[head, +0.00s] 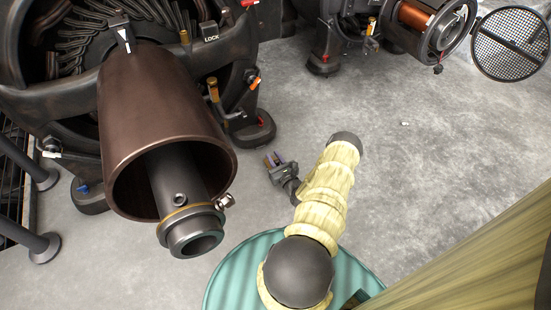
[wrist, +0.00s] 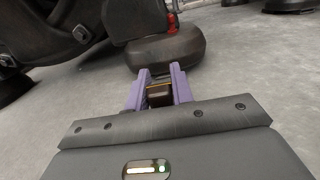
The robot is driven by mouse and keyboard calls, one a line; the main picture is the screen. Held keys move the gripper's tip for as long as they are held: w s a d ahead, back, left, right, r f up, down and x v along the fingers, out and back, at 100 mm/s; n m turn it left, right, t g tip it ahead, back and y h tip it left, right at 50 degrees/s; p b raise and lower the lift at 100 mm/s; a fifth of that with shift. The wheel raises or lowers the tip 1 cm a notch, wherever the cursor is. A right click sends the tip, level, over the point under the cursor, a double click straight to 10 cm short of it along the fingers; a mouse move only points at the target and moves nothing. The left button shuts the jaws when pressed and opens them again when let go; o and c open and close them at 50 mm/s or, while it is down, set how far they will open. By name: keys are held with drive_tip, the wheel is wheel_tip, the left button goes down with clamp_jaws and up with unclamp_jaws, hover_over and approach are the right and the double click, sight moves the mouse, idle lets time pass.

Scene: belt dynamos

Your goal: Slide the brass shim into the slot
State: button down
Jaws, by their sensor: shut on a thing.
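My gripper (head: 272,160) hangs over the floor, right of the big dynamo's brown drum. In the wrist view its two purple fingers (wrist: 158,86) are shut on a small piece, which looks like the brass shim (wrist: 159,97). The piece is dark on its near face, with a thin brass-coloured edge along the top. In the head view it is too small to make out clearly. My gripper is apart from the dynamo (head: 165,125). I cannot make out the slot in either view.
A dark round foot (wrist: 166,51) lies ahead of my fingers; it also shows in the head view (head: 252,131). A shaft (head: 183,185) sticks out of the drum. A second machine (head: 430,30) with a mesh cover (head: 510,43) stands at upper right. The grey floor between is mostly clear.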

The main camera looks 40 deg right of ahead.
sight(260, 136)
drive_tip(key=shift+r, duration=0.1)
drive_tip(key=shift+b+x, duration=0.35)
drive_tip(key=shift+x, duration=1.35)
drive_tip(key=shift+b+x, duration=0.3)
drive_tip(key=shift+x, duration=0.8)
drive_tip(key=shift+w+d, duration=0.1)
drive_tip(key=shift+p, duration=0.85)
drive_tip(key=shift+b+x, duration=0.9)
drive_tip(key=shift+x, duration=1.2)
drive_tip(key=shift+s, duration=0.25)
drive_tip(key=shift+p+v, duration=1.6)
